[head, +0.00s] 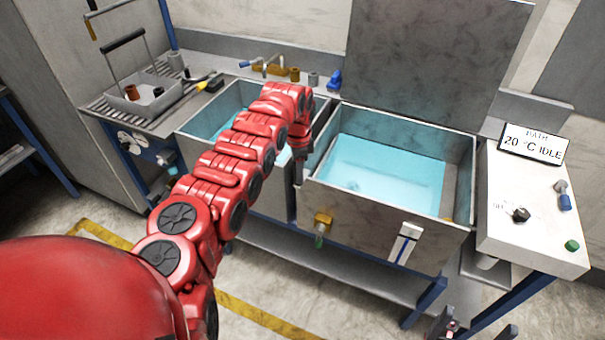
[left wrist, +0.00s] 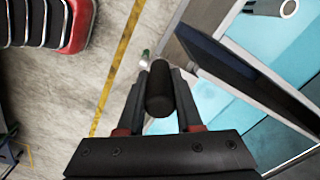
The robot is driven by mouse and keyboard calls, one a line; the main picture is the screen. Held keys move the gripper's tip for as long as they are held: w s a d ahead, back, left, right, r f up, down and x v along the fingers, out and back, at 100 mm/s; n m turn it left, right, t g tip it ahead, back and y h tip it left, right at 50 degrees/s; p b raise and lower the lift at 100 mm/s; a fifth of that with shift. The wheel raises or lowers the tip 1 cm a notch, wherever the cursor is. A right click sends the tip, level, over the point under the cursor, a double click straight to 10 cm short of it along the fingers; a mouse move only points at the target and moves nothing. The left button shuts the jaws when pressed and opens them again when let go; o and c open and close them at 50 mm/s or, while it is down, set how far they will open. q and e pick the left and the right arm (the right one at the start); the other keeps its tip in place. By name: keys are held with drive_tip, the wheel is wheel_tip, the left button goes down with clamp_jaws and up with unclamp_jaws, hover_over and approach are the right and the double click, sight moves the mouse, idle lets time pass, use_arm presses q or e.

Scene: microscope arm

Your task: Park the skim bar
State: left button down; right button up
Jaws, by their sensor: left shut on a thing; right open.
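My left gripper (head: 299,168) hangs at the rim between the two baths in the head view, largely hidden by my red arm. In the left wrist view its fingers (left wrist: 160,95) are shut on a black cylindrical grip (left wrist: 160,88), seemingly the skim bar's handle. A long dark flat bar (left wrist: 245,72) slants to the right of the grip; I cannot tell whether they join. The right bath (head: 459,185) is open, with pale blue liquid. My right gripper (head: 475,332) is open and only partly in view at the bottom edge.
The left bath (head: 190,130) also holds blue liquid. A raised lid (head: 435,55) stands behind the right bath. A control box (head: 530,225) with a display (head: 533,146) reading "BATH 20 °C IDLE" is at right. A basket (head: 145,103) stands on the left drainer.

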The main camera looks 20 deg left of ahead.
use_arm(q)
drive_tip(key=shift+a+r, duration=0.1)
drive_tip(key=shift+a, duration=0.1)
drive_tip(key=c, duration=0.8)
unclamp_jaws()
drive_tip(key=shift+c, duration=0.2)
drive_tip(key=shift+o, duration=1.3)
drive_tip(key=shift+a, duration=0.1)
drive_tip(key=shift+r, duration=0.3)
wheel_tip(320, 180, up, 10)
drive_tip(key=b, duration=0.3)
drive_tip(key=shift+f, duration=0.2)
wheel_tip(320, 180, up, 7)
drive_tip(key=shift+p, duration=0.4)
